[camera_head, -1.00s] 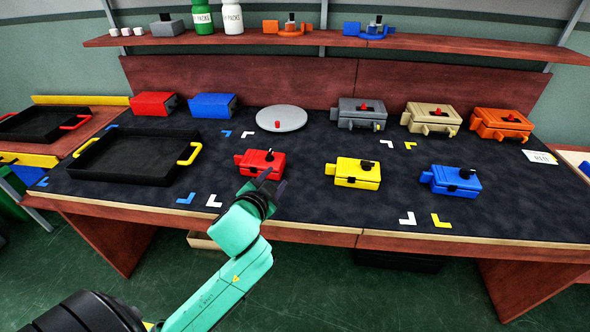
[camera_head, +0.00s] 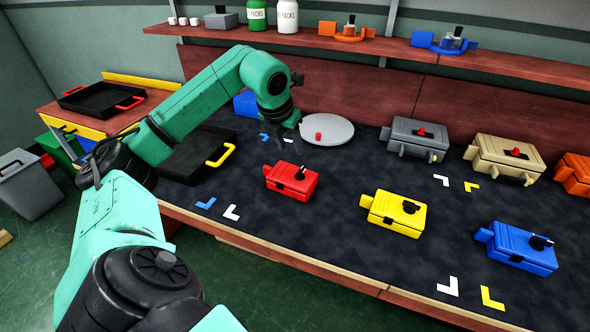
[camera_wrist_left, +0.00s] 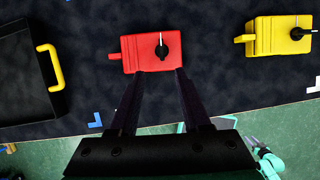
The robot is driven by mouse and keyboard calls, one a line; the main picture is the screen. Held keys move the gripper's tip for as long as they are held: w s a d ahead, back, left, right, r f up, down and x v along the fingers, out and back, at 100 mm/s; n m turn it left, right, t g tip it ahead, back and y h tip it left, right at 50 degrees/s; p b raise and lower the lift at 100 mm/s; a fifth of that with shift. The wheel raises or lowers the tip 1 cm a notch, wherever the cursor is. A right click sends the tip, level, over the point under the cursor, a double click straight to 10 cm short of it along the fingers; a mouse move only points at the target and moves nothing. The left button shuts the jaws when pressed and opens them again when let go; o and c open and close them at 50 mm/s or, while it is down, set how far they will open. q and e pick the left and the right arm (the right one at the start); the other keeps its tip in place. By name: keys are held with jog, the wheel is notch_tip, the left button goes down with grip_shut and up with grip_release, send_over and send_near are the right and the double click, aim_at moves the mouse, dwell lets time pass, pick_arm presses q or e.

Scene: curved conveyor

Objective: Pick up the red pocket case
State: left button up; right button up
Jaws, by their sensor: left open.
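The red pocket case (camera_head: 291,181) lies on the dark conveyor table, with a black knob on top and a side tab toward the left. It also shows in the left wrist view (camera_wrist_left: 144,50). My left gripper (camera_head: 291,136) hangs above the table, just beyond the case in the head view. In the left wrist view my left gripper (camera_wrist_left: 159,72) has its two fingers apart, their tips overlapping the near edge of the case. Nothing is held between them.
A yellow case (camera_head: 396,213) and a blue case (camera_head: 518,246) lie to the right. A black tray (camera_head: 188,172) with a yellow handle is left. A grey disc (camera_head: 338,130) and a grey case (camera_head: 414,140) stand behind. Dark surface between the cases is clear.

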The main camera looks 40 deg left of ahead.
aim_at(300, 170)
pick_arm(q)
jog(key=p+x, duration=0.1)
jog(key=x, duration=1)
jog(key=shift+w+d+f+p, duration=0.1)
jog(key=shift+d+f+p, duration=0.05)
jog(key=shift+f+p, duration=0.2)
jog(key=shift+w+f, duration=0.15)
jog(key=shift+f, duration=0.15)
jog(key=shift+r, duration=0.1)
grip_shut()
